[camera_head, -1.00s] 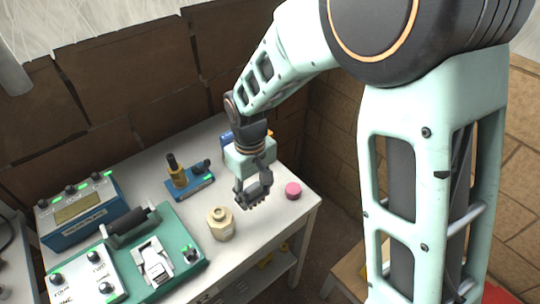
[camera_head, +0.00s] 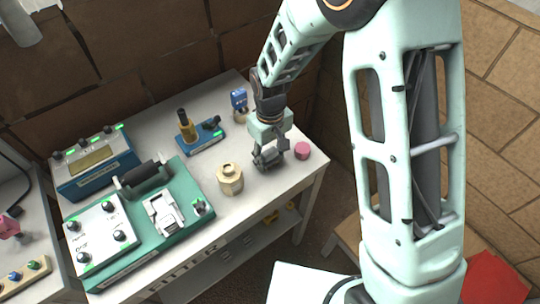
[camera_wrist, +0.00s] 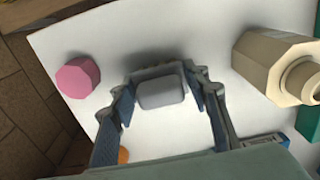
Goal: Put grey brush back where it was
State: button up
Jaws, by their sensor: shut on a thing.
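My gripper (camera_head: 268,160) is low over the right end of the white table, pointing down. In the wrist view its fingers (camera_wrist: 163,78) are closed around a grey rounded block, the grey brush (camera_wrist: 162,93). The brush sits between the fingertips; the fingers hide its sides. In the head view the fingers mostly hide the brush. I cannot tell whether the brush touches the tabletop.
A pink piece (camera_head: 302,151) stands just right of my gripper. A beige octagonal jar (camera_head: 229,180) stands to its left. A blue item (camera_head: 239,99) and a blue device with a brass post (camera_head: 203,138) are behind. A green machine (camera_head: 180,240) fills the left. The front right tabletop is bare.

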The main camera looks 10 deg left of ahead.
aim_at(270, 152)
jog(key=o, duration=1)
notch_tip(270, 152, up, 12)
jog(key=shift+r, duration=0.1)
